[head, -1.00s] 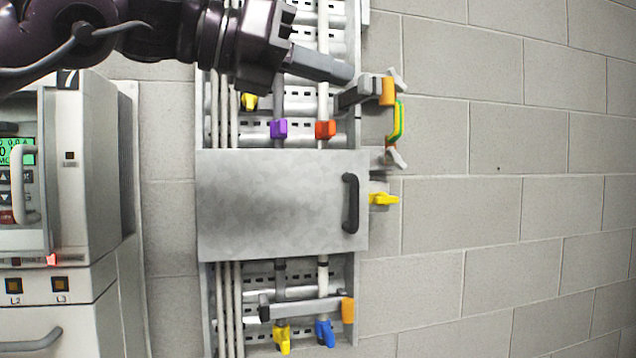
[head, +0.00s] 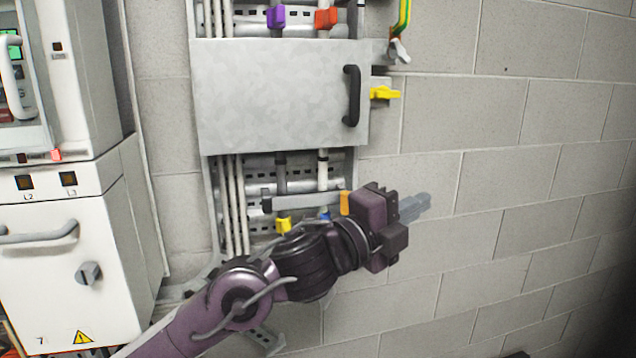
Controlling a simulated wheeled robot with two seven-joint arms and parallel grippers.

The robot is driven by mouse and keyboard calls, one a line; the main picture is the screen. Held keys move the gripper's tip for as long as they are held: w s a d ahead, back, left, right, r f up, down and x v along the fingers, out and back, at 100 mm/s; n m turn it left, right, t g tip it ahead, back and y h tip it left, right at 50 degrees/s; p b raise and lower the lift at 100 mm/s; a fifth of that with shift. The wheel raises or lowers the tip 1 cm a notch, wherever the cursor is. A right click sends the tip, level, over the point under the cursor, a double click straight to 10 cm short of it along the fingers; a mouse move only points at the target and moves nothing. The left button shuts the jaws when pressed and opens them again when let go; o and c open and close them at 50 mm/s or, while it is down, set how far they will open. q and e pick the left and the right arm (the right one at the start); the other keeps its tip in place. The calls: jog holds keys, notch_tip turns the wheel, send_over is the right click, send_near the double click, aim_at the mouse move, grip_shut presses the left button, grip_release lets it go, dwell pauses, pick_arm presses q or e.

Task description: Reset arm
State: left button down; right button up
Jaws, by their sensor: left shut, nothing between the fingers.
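My left arm comes in from the bottom left in the head view. My left gripper (head: 414,207) points right, in front of the block wall and below the grey metal panel (head: 275,100). Its fingers are shut with nothing between them, and it touches nothing that I can see. The arm covers part of the lower rail, including most of a blue clip (head: 325,214). A grey bar with an orange end (head: 345,203) shows just behind the gripper. My right gripper is not in view.
The panel has a black handle (head: 351,96), with a yellow lever (head: 384,93) beside it. Purple (head: 275,16) and orange-red (head: 326,18) clips sit above; a yellow clip (head: 284,225) sits below. A white cabinet (head: 75,250) stands at left. The wall (head: 540,200) at right is bare.

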pick_arm(q)
jog(key=s+a+f+n+t+y, duration=0.1)
jog(key=s+a+f+n+y, duration=0.1)
jog(key=a+f+n+y, duration=0.65)
jog(key=s+a+f+n+y, duration=0.1)
jog(key=a+f+n+y, duration=0.2)
jog(key=a+f+n, duration=1.05)
jog(key=s+a+f+n+g+y, duration=0.2)
jog(key=s+a+f+n+g, duration=0.15)
jog(key=s+a+f, duration=0.45)
jog(key=s+a+f+n+g+y, duration=0.25)
jog(key=s+f+g, duration=0.25)
jog(key=s+f, duration=0.65)
notch_tip(320, 180, down, 32)
jog(key=s+a+f+g+b, duration=0.1)
jog(key=s+b, duration=0.1)
jog(key=b, duration=0.1)
jog(key=s+a+f+g+b, duration=0.1)
jog(key=s+a+f+b, duration=0.2)
jog(key=s+f, duration=1.7)
jog(key=shift+a+f+m+y, duration=0.3)
jog(key=shift+f+m, duration=0.05)
jog(key=shift+m, duration=0.05)
